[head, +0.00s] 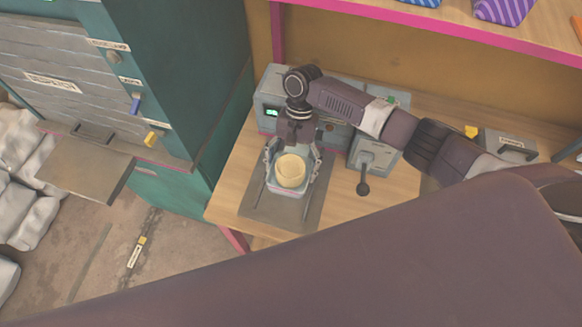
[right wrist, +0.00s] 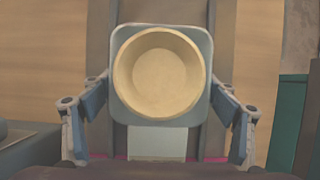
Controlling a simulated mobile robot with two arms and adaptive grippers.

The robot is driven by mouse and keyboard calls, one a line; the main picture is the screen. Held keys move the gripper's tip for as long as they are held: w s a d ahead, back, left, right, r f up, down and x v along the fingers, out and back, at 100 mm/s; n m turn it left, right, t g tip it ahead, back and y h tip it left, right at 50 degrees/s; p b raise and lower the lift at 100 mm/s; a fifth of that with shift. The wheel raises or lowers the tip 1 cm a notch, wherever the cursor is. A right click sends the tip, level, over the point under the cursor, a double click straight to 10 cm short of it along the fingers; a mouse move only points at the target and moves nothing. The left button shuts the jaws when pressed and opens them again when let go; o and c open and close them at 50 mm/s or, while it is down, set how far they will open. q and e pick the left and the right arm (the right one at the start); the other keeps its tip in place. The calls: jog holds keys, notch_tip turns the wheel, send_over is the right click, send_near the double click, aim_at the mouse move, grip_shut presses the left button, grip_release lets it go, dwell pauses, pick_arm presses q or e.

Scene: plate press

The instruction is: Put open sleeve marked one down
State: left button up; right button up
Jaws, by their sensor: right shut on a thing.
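My right gripper (head: 291,176) points down, with a finger on each side of a pale grey-blue square block (head: 286,192). It is shut on this block, which I take to be the sleeve. A cream round cup-like piece (head: 291,171) sits in the top of the block. In the right wrist view the block (right wrist: 203,116) lies between the two fingers (right wrist: 160,115), with the cream piece (right wrist: 160,74) facing the camera. No number mark is readable. The block is over a dark grey plate (head: 259,207); I cannot tell whether it touches. My left gripper is not in view.
A grey machine (head: 268,99) with a green display stands behind my gripper on the wooden table (head: 395,185). A unit with a lever (head: 364,186) is to its right. A teal cabinet (head: 186,75) with an open flap (head: 85,168) stands left. A shelf (head: 440,17) hangs above.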

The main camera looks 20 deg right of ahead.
jog(key=o, duration=1.1)
jog(key=b+v, duration=0.2)
jog(key=v, duration=1)
jog(key=shift+s+r+b, duration=0.1)
jog(key=shift+r+b, duration=0.05)
jog(key=shift+b, duration=0.15)
jog(key=shift+a, duration=0.1)
